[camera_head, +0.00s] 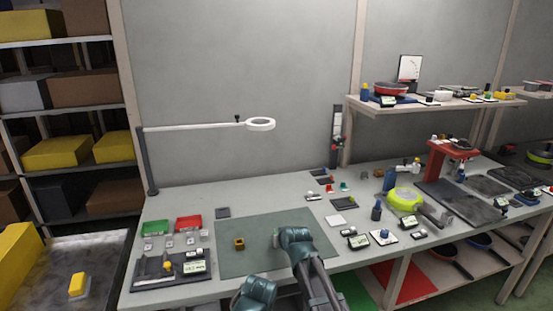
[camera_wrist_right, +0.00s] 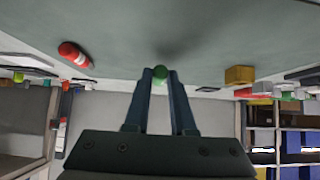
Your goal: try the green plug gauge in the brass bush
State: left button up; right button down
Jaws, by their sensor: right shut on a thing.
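The brass bush (camera_head: 239,244) stands on the grey-green mat (camera_head: 225,262) on the bench, left of my right arm. It also shows in the wrist view (camera_wrist_right: 240,75), to the right of my right gripper (camera_wrist_right: 160,78) and apart from it. My right gripper is shut on the green plug gauge (camera_wrist_right: 161,72), whose rounded green end shows between the fingertips. The rest of the gauge is hidden by the fingers. In the head view my right arm reaches over the mat and hides the gauge.
Red (camera_head: 189,223) and green (camera_head: 154,228) bins stand left of the mat, behind a dark tray with a display (camera_head: 194,267). A red-and-white cylinder (camera_wrist_right: 75,54) shows in the wrist view. The mat around the bush is clear.

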notch_tip(320, 180, up, 9)
jog(key=p, duration=0.7)
jog(key=shift+f, duration=0.2)
jog(key=shift+s+f, duration=0.1)
